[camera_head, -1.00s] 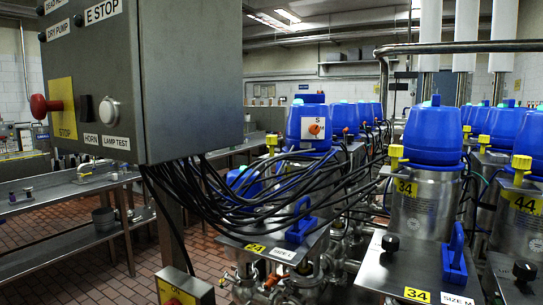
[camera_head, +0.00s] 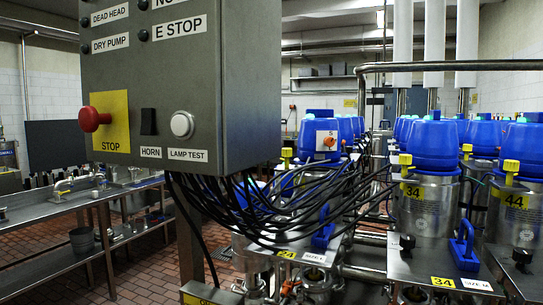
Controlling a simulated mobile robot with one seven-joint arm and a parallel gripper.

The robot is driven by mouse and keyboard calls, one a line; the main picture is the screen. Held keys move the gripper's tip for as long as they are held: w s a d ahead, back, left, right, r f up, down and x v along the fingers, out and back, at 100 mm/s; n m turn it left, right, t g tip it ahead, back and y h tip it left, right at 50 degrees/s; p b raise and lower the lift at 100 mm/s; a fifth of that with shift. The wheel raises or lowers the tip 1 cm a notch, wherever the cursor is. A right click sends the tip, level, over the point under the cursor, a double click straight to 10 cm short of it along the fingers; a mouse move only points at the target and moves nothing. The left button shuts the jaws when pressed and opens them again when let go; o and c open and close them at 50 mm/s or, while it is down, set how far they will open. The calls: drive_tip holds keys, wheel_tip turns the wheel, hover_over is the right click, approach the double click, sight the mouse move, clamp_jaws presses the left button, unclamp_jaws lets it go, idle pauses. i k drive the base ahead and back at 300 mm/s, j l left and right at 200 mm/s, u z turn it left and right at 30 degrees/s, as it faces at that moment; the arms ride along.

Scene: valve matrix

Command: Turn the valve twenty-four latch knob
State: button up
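The yellow plate marked 24 (camera_head: 287,254) lies on a steel valve top in the lower middle of the view. A white "SIZE L" tag (camera_head: 314,258) and a blue upright handle (camera_head: 323,232) are beside it. Black cables hang across this unit, and I cannot make out its latch knob among them. The neighbouring unit, with a yellow 34 plate (camera_head: 443,282), shows a black round knob (camera_head: 407,243) and a blue handle (camera_head: 463,245). My gripper is not in view.
A large grey control box (camera_head: 185,85) with a red stop button (camera_head: 90,119) fills the upper left, in front of the valves. Black cables (camera_head: 255,210) run from it to the right. A steel bench (camera_head: 75,240) stands at the left. Red tiled floor (camera_head: 140,280) shows between.

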sight(287, 154)
drive_tip(key=j+z, duration=0.15)
drive_tip(key=j, duration=0.9)
drive_tip(key=j+z, duration=0.1)
drive_tip(key=j, duration=0.4)
drive_tip(key=i+j, duration=0.1)
drive_tip(key=j, duration=0.4)
drive_tip(key=i+j, duration=0.1)
drive_tip(key=j, duration=0.25)
drive_tip(key=i+j+z, duration=0.15)
drive_tip(key=j, duration=0.5)
drive_tip(key=i+j+z, duration=0.15)
drive_tip(key=i+j, duration=0.2)
drive_tip(key=i+j+z, duration=0.15)
drive_tip(key=i+j, duration=0.2)
drive_tip(key=j, duration=0.15)
drive_tip(key=i+j, duration=0.3)
drive_tip(key=i, duration=0.25)
